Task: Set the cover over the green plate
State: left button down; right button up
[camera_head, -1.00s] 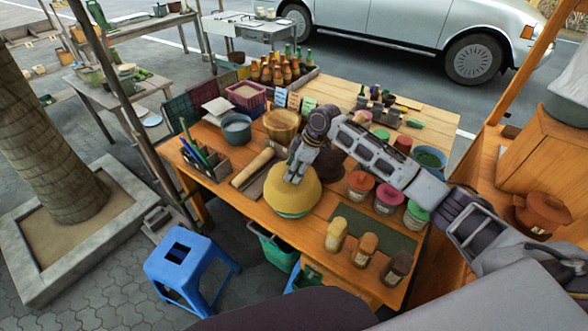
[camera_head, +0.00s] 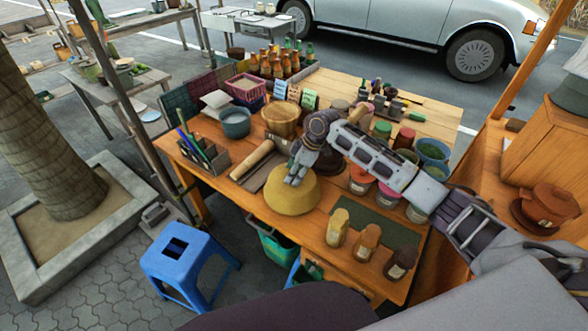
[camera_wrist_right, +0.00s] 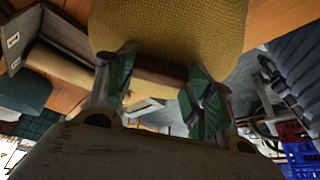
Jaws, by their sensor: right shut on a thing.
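The cover (camera_head: 284,203) is a yellow woven dome near the front edge of the wooden table. Its lower edge appears down at the tabletop. My right gripper (camera_head: 295,180) is over its top. In the right wrist view, the green fingertips (camera_wrist_right: 162,84) are shut on the cover's brown handle (camera_wrist_right: 160,70), and the yellow weave (camera_wrist_right: 170,28) fills the top middle. The green plate is hidden from view now. My left gripper is not in view.
A rolling pin (camera_head: 252,160) and a utensil box (camera_head: 206,159) lie left of the cover. Jars (camera_head: 337,228) stand to its right on a dark green mat (camera_head: 365,222). A wooden bowl (camera_head: 281,121) is behind. A blue stool (camera_head: 188,262) stands in front.

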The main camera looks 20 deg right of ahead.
jog(key=shift+f, duration=0.95)
jog(key=o, duration=1.5)
jog(key=shift+v, duration=6)
jog(key=shift+f, duration=0.1)
